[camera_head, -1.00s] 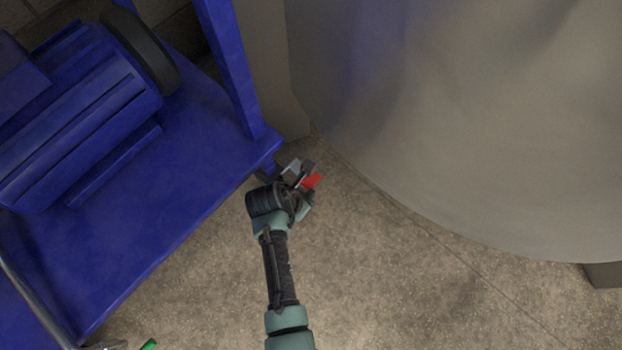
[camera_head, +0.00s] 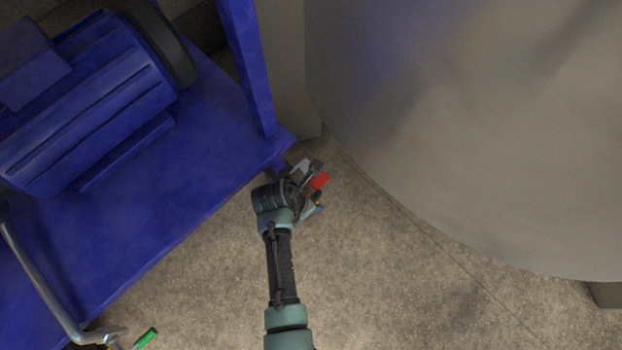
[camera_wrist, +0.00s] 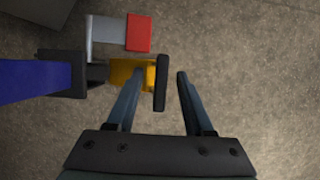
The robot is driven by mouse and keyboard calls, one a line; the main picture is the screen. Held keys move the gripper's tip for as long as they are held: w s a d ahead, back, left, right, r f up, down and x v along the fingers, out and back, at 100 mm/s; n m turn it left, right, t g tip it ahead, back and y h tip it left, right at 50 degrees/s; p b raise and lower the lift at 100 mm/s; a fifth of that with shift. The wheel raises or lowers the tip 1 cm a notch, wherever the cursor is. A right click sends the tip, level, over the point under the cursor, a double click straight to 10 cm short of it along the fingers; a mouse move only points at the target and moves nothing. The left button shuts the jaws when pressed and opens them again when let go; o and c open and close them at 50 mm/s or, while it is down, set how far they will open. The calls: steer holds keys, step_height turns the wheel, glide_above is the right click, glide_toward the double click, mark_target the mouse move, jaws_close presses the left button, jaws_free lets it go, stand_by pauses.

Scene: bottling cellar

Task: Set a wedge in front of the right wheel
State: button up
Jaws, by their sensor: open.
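A grey bracket with a red pedal (camera_wrist: 138,32) sits just above the wedge in the picture. In the head view my wrist hides most of the wheel, and the red pedal (camera_head: 320,181) shows beside my gripper (camera_head: 314,205).
A blue trolley (camera_head: 150,215) carrying a blue motor (camera_head: 85,110) stands at left, its leg close to my gripper. A large grey tank (camera_head: 480,130) fills the upper right. A green-tipped handle (camera_head: 146,338) is at lower left. Floor (camera_head: 400,290) at lower middle is clear.

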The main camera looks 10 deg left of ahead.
steer(key=p+v, duration=0.9)
steer(key=v, duration=0.3)
steer(key=shift+r, duration=0.35)
